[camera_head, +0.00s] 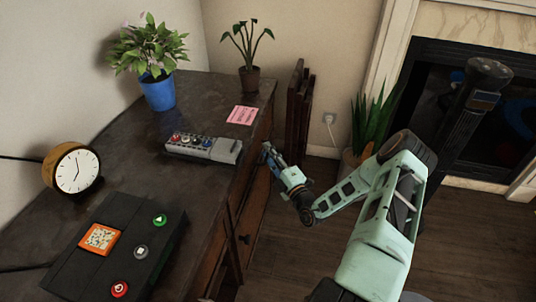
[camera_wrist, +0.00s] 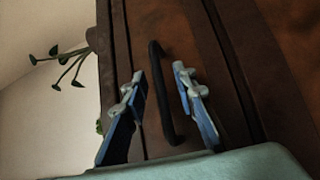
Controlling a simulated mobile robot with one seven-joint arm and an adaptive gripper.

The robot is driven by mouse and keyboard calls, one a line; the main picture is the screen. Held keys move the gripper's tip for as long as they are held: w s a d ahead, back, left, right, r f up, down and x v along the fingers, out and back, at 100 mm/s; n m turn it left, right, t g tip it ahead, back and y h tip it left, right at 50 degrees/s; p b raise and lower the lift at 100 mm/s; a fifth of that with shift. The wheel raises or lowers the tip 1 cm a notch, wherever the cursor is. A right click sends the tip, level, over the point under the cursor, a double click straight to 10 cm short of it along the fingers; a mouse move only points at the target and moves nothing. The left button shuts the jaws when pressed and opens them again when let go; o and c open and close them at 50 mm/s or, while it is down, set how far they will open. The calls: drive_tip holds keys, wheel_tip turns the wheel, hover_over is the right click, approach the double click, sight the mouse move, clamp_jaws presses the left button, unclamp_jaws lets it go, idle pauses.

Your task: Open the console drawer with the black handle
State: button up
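The console (camera_head: 226,196) is a dark brown wooden piece along the left, with its drawer fronts facing right. In the wrist view a black bar handle (camera_wrist: 158,95) stands on a brown drawer front (camera_wrist: 190,45). My gripper (camera_head: 268,153) is at the front face of the console, near its far end. In the wrist view my gripper (camera_wrist: 158,82) is open, with one blue finger on each side of the handle. I cannot tell whether either finger touches it. The drawer front looks flush with the console. In the head view my gripper hides the handle.
On the console top are a remote-like device (camera_head: 204,147), a pink note (camera_head: 241,115), a clock (camera_head: 76,170), a black box with buttons (camera_head: 115,250) and two potted plants (camera_head: 158,90), (camera_head: 249,78). A floor plant (camera_head: 371,125) stands beyond my arm. Floor (camera_head: 290,250) before the console is clear.

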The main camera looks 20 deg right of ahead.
clamp_jaws()
idle(0.5)
drive_tip(key=s+d+b, duration=0.1)
drive_tip(key=s+d, duration=0.8)
drive_tip(key=d, duration=0.4)
drive_tip(key=s+d+b, duration=0.2)
drive_tip(key=s+d, duration=0.7)
drive_tip(key=d, duration=0.4)
drive_tip(key=shift+d, duration=0.4)
unclamp_jaws()
